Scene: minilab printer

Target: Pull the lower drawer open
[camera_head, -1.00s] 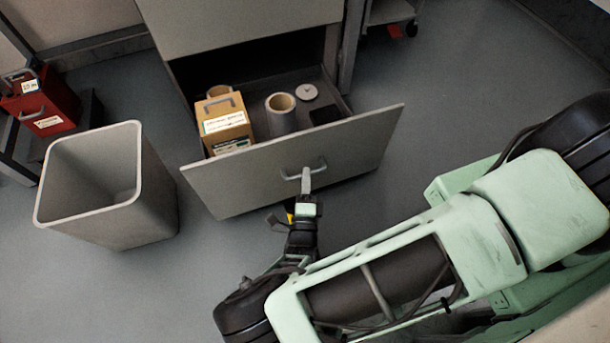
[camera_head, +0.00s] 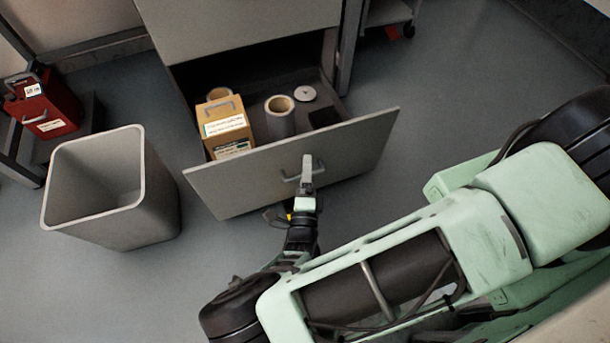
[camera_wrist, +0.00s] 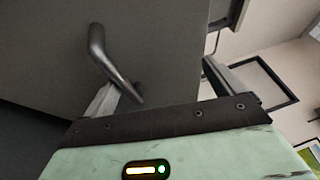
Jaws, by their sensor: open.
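The lower drawer (camera_head: 340,158) is pulled well out of the grey cabinet, its inside and contents showing. Its curved grey handle (camera_head: 292,178) is on the middle of the front panel. My gripper (camera_head: 307,165) is at the handle, in front of the panel. In the wrist view my gripper (camera_wrist: 168,88) has its fingers apart. The handle (camera_wrist: 104,58) runs down close beside the left finger, its lower end overlapping the space between the fingers. Whether finger and handle touch cannot be told.
The drawer holds a tan box (camera_head: 226,128), a roll (camera_head: 280,117) and a pale disc (camera_head: 304,94). A grey bin (camera_head: 160,205) stands left of the drawer. A red case (camera_head: 45,110) sits farther left. Floor (camera_head: 450,90) is clear at right.

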